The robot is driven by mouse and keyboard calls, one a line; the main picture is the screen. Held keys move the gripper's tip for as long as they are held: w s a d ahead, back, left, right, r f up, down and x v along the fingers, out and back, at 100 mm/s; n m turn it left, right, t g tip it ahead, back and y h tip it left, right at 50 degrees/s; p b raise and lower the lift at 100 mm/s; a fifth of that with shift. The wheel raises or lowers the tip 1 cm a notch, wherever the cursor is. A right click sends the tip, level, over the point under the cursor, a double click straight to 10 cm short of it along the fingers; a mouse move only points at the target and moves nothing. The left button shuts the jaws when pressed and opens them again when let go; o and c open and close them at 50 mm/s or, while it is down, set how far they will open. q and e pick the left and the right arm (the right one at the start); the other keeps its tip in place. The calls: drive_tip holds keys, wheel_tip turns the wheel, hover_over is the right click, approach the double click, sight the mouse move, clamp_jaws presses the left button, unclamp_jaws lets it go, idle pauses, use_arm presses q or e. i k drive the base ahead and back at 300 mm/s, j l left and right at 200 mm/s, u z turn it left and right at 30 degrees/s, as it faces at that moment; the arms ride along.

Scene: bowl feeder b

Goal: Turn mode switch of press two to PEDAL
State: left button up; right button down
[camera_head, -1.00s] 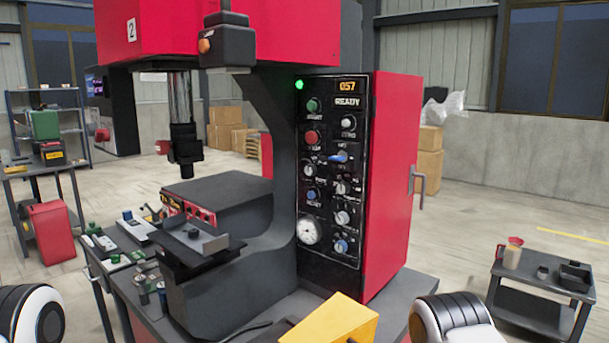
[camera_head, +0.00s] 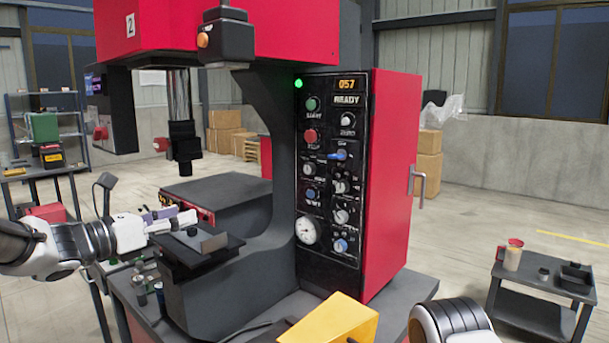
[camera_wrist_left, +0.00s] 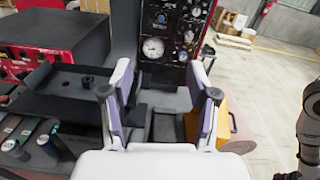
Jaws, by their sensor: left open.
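Press two, marked by a "2" plate (camera_head: 130,27), is a red and dark grey machine. Its black control panel (camera_head: 328,262) faces me at centre right, with several knobs and buttons. The blue-handled selector (camera_head: 340,155) has its handle roughly sideways. Other knobs sit below it; the small labels are too blurred to tell which is the mode switch. My left gripper (camera_head: 183,219) is open and empty, left of the panel and by the press's small front plate. In the left wrist view its spread fingers (camera_wrist_left: 160,94) frame the lower panel and gauge, apart from them.
A yellow wedge-shaped box (camera_head: 335,322) stands at the press base's front edge. The dark front plate (camera_head: 205,258) juts out left of the panel. A red cabinet side with a handle (camera_head: 416,186) bounds the panel's right. A low black cart (camera_head: 535,293) stands farther right.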

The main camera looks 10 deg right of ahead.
sight(310, 169)
drive_tip(key=i+l, duration=0.2)
drive_tip(key=l, duration=0.2)
drive_tip(key=i+l, duration=0.45)
drive_tip(key=l, duration=0.3)
